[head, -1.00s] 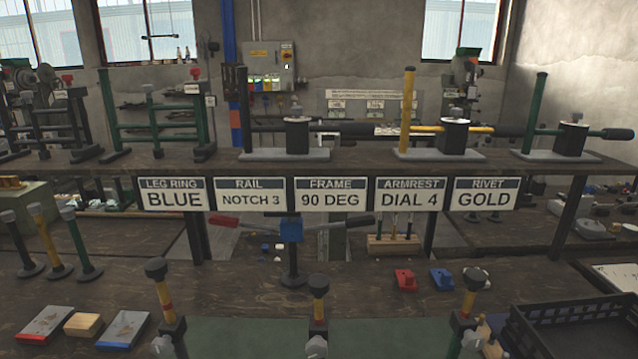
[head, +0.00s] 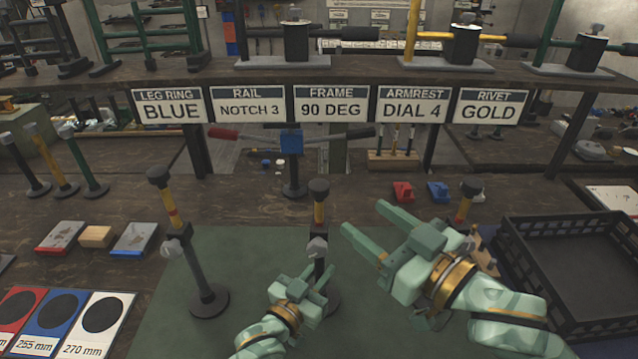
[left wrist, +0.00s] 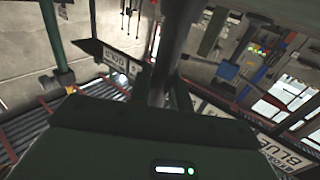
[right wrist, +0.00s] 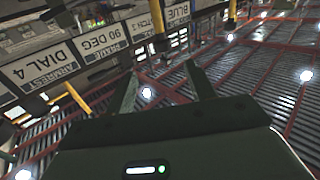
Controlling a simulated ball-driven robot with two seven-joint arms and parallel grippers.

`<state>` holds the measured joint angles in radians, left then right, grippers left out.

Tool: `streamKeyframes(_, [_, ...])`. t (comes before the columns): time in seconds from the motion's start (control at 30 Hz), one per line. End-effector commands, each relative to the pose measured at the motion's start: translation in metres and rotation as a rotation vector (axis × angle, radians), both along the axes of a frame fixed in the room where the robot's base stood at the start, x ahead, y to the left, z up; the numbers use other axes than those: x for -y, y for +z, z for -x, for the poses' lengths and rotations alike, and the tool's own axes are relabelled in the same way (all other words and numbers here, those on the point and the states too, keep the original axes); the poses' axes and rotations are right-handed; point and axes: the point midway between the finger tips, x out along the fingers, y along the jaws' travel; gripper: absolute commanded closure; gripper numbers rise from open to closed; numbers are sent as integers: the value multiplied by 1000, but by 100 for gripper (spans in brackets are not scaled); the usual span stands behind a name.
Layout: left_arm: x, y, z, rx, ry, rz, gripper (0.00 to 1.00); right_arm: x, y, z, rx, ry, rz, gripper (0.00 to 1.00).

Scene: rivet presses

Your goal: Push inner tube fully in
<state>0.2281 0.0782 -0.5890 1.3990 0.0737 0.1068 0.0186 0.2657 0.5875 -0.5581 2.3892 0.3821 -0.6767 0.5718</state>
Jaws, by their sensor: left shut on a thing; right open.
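My left gripper (head: 316,274) is shut on that post, below the grey clamp knob. In the left wrist view a dark post (left wrist: 163,60) runs between its fingers. My right gripper (head: 363,217) is open and empty, right of the middle stand; its fingers also show apart in the right wrist view (right wrist: 163,85). My right arm partly hides the right stand (head: 465,208).
A black crate (head: 592,222) stands at the right. Signs hang under the shelf behind, including a FRAME sign (head: 331,105). Size cards (head: 58,315) and small blocks lie at the left. The green mat (head: 240,255) is bare between the left and middle stands.

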Motion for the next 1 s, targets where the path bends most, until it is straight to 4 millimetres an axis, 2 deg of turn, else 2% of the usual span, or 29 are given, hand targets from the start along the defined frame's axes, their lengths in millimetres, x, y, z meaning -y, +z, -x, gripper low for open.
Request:
streamKeyframes(0.17, [0,1,0,3,0,2,100,-8,4,-7,-17,23,-17,45])
streamKeyframes(0.5, [0,1,0,3,0,2,100,-56,4,-61,-17,23,-15,45])
streamKeyframes(0.63, [0,1,0,3,0,2,100,-69,4,-77,-17,22,-15,45])
streamKeyframes(0.8, [0,1,0,3,0,2,100,-79,3,-87,-18,23,-13,45])
streamKeyframes(1.0, [0,1,0,3,0,2,100,-80,3,-88,-18,23,-13,45])
